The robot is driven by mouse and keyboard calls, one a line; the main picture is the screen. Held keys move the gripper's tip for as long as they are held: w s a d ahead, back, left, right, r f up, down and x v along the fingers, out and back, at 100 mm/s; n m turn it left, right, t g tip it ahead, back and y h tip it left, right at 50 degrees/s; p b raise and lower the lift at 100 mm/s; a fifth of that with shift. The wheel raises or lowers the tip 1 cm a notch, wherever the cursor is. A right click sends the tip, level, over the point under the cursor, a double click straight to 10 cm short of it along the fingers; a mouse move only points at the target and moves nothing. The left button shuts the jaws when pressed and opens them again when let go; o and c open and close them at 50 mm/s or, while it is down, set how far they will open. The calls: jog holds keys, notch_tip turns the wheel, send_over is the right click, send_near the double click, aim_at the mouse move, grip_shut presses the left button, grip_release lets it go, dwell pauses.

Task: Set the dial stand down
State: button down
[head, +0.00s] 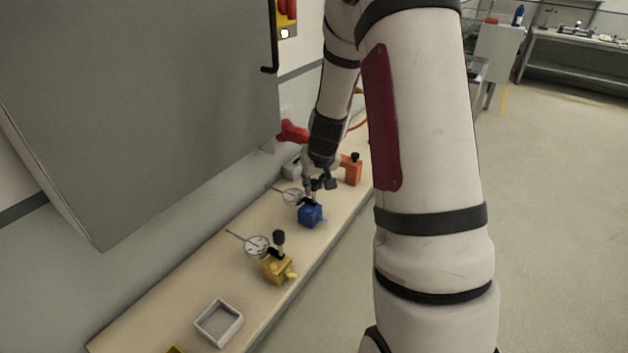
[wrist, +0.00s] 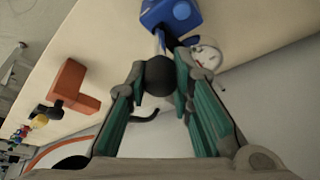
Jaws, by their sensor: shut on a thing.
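The blue dial stand (head: 311,215) has a blue block base, a black ball knob and a round white dial. It is at the bench (head: 215,265), below my gripper (head: 320,184). In the wrist view my gripper (wrist: 160,82) is shut on the black knob (wrist: 159,74), with a green-lined finger on each side. The blue base (wrist: 172,14) and the white dial (wrist: 208,55) show beyond the fingertips. I cannot tell whether the base touches the bench top or hangs just above it.
A yellow dial stand (head: 277,268) stands nearer on the bench, with a grey open tray (head: 206,334) nearer still. An orange block (head: 352,171) with a black knob is beyond the blue stand. A large grey panel (head: 150,100) overhangs the bench's left side.

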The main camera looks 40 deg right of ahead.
jog(key=shift+f, duration=0.1)
jog(key=c, duration=1.4)
grip_release()
jog(key=p+v, duration=0.1)
jog(key=v, duration=1.1)
jog(key=s+a+r+n+y, duration=0.1)
jog(key=s+a+r, duration=0.3)
jog(key=a+r, duration=0.35)
jog(key=s+a+r+n, duration=0.1)
jog(key=s+a, duration=0.3)
jog(key=s, duration=0.2)
jog(key=s+a+r+n, duration=0.1)
jog(key=s+a+r, duration=0.1)
jog(key=s+a, duration=0.2)
jog(key=s+a+r, duration=0.2)
jog(key=s+a, duration=0.3)
jog(key=s, duration=0.4)
jog(key=shift+s+n, duration=0.15)
jog(key=shift+n, duration=0.25)
jog(key=shift+r, duration=0.1)
